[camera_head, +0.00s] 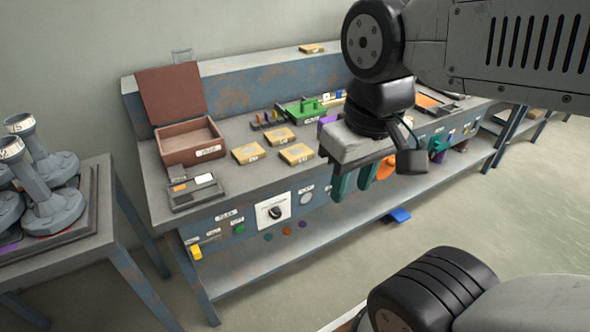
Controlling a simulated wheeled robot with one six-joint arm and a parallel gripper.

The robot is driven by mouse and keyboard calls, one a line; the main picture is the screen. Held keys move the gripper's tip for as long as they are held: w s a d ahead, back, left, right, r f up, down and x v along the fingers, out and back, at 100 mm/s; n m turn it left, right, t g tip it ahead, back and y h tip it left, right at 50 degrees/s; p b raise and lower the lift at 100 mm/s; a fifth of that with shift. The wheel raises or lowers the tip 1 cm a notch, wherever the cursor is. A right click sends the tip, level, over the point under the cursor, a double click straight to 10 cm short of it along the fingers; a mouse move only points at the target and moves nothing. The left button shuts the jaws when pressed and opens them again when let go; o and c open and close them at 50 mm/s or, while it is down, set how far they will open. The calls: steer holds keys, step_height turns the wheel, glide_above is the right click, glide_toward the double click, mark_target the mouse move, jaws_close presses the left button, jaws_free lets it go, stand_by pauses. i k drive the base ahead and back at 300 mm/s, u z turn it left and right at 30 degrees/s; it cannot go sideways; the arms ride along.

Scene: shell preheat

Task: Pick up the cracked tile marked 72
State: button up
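Three yellow tiles with small white labels lie flat on the bench top: a left tile (248,153), a back tile (281,137) and a right tile (296,154). Another yellowish tile (312,48) lies on the raised back ledge. The label numbers are too small to read, so I cannot tell which is 72, and no crack is clear. My gripper (354,186) hangs in front of the bench, right of the tiles and apart from them. Its teal fingers point down with a gap between them. I see nothing held. The gripper and arm hide part of the bench behind.
An open brown box (190,142) with its lid up stands left of the tiles. A grey tray (196,192) is in front of it. A green holder (303,107) stands behind the tiles. Knobs and a dial (274,212) line the front panel. A side table (92,215) holds grey pieces.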

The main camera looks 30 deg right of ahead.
mark_target(252, 152)
steer(key=k, duration=0.7)
steer(key=z, duration=0.75)
steer(key=i, duration=1.25)
steer(key=u, duration=0.75)
